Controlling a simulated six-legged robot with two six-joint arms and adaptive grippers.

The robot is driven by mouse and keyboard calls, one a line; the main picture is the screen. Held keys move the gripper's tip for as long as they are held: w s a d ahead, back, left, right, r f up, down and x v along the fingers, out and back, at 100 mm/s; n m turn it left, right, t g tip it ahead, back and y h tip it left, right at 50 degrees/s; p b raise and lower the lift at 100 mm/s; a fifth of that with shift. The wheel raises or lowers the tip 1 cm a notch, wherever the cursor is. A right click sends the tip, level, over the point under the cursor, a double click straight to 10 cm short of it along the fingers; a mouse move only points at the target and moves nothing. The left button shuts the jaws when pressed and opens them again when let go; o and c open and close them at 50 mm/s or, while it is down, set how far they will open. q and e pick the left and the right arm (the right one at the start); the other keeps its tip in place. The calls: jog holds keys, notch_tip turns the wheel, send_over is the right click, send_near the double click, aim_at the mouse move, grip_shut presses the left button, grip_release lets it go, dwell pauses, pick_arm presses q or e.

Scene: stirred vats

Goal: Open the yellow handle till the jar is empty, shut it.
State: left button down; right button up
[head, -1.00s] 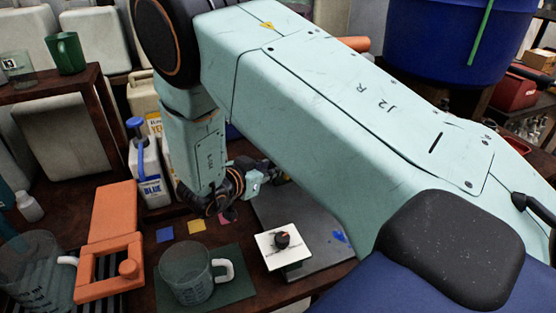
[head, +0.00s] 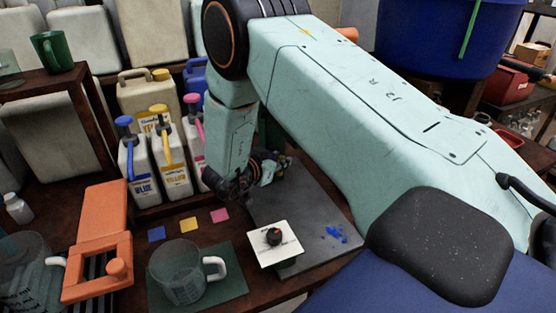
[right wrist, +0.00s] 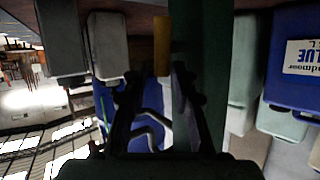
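A white bottle (head: 172,170) labelled yellow carries a yellow pump handle (head: 165,140), standing upright between similar blue and pink-topped bottles. A clear jug (head: 180,280) with a white handle stands on a green mat and looks empty. Another clear vessel (head: 25,275) is at the left edge. I cannot tell which is the jar. My right gripper (head: 272,168) is right of the bottles, over the back of the grey plate, apart from the yellow pump. In the right wrist view its dark fingers (right wrist: 160,95) are spread; a yellow-orange upright (right wrist: 162,45) shows beyond them. My left gripper is not in view.
An orange clamp-like device (head: 100,240) stands left of the jug. A white card with a dark knob (head: 274,237) sits by the grey plate (head: 315,205), which has blue bits (head: 337,234) on it. Blue, yellow and pink squares (head: 188,226) lie before the bottles. A blue vat (head: 430,30) is behind.

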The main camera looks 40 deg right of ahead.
jog(key=shift+w+a+f, duration=0.1)
jog(key=shift+w, duration=0.05)
jog(key=shift+c, duration=1.1)
grip_shut()
